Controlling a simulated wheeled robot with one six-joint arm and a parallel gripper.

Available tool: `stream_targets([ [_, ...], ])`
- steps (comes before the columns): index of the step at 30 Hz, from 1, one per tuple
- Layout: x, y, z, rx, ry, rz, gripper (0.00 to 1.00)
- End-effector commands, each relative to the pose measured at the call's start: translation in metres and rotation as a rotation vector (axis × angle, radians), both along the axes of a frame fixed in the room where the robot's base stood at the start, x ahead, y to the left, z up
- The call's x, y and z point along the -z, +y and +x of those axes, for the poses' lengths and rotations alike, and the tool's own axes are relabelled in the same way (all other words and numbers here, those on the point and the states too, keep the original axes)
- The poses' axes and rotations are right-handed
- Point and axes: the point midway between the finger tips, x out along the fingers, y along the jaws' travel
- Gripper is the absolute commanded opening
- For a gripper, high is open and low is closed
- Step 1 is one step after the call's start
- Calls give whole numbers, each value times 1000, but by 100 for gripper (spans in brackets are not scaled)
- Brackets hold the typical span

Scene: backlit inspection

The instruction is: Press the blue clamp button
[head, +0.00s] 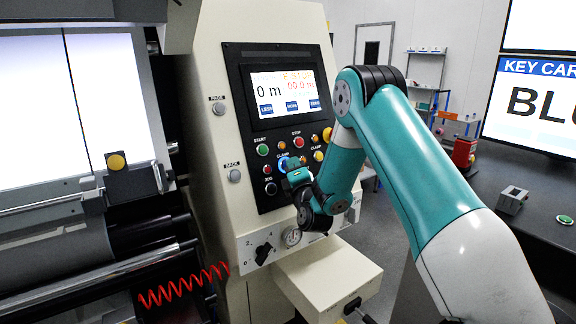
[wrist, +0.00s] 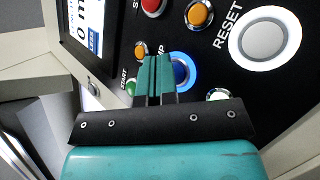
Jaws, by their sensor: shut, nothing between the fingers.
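The blue clamp button (head: 282,162) is on the dark control panel, with a lit blue ring. It also shows in the wrist view (wrist: 181,74), where my fingers cover its left part. My gripper (wrist: 155,62) is shut and empty, its teal fingertips close together over the panel, just left of the button's middle in the wrist view. In the head view my gripper (head: 291,168) is right at the lower right of the button. I cannot tell whether the fingertips touch the button or the panel.
Around it sit an orange button (wrist: 140,50), a green start button (head: 263,150), a red stop button (head: 297,142) and a jog button (head: 271,188). A large white reset button (wrist: 265,38) shows in the wrist view. A beige box (head: 325,275) juts out below the panel.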

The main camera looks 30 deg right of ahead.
Motion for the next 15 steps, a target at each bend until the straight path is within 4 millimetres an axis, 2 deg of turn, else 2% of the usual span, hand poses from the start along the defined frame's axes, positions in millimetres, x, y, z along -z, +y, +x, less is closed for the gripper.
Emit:
stream_targets([
  [11,-2,0,-5,0,0,0,0],
  [15,-5,-1,-15,1,0,0,0],
])
